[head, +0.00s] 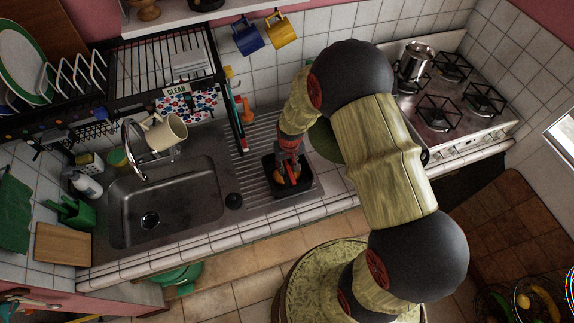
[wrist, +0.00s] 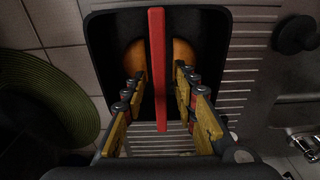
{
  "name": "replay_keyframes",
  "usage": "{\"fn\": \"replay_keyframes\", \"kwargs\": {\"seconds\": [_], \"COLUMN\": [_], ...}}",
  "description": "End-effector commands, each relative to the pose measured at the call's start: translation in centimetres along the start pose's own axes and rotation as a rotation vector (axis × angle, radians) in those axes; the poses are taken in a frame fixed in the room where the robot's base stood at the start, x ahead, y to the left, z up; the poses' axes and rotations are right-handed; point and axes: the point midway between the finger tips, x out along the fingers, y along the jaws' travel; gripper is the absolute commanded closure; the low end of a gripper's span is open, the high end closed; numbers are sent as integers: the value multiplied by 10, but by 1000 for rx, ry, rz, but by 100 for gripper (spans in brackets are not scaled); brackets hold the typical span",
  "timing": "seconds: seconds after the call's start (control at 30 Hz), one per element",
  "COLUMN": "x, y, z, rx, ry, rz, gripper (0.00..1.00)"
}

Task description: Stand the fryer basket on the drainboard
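The fryer basket appears as a black, square-rimmed container (head: 307,178) with a red bar handle. It is over the ribbed metal drainboard (head: 248,172), right of the sink; I cannot tell if its base touches. In the wrist view the dark basket (wrist: 100,45) fills the upper middle, and its red handle (wrist: 158,70) runs lengthwise. Something orange and rounded shows inside, partly hidden by the handle. My gripper (wrist: 158,80) is open, with one finger on each side of the handle and a visible gap to each. In the head view my gripper (head: 287,160) is above the basket.
The sink (head: 165,200) lies to the left, with a black round stopper (head: 233,201) between. A dish rack (head: 165,65) hangs behind. A stove (head: 450,100) with a metal pot (head: 415,60) stands to the right. A green round thing (wrist: 40,100) is beside the basket.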

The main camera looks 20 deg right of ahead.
Motion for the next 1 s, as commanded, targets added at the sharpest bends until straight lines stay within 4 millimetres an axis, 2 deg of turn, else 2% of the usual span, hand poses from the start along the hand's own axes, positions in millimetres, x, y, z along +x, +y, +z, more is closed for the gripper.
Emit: {"fn": "replay_keyframes", "kwargs": {"seconds": [0.17, 0.27, 0.7, 1.0], "x": [-3, -12, -96, -131], "y": [0, 0, 0, 0], "z": [0, -2, -1, -1], "rx": [0, 0, 0, 0], "ry": [0, 5, 4, 9], "rz": [0, 0, 0, 0], "gripper": [72, 72, 72, 72]}}
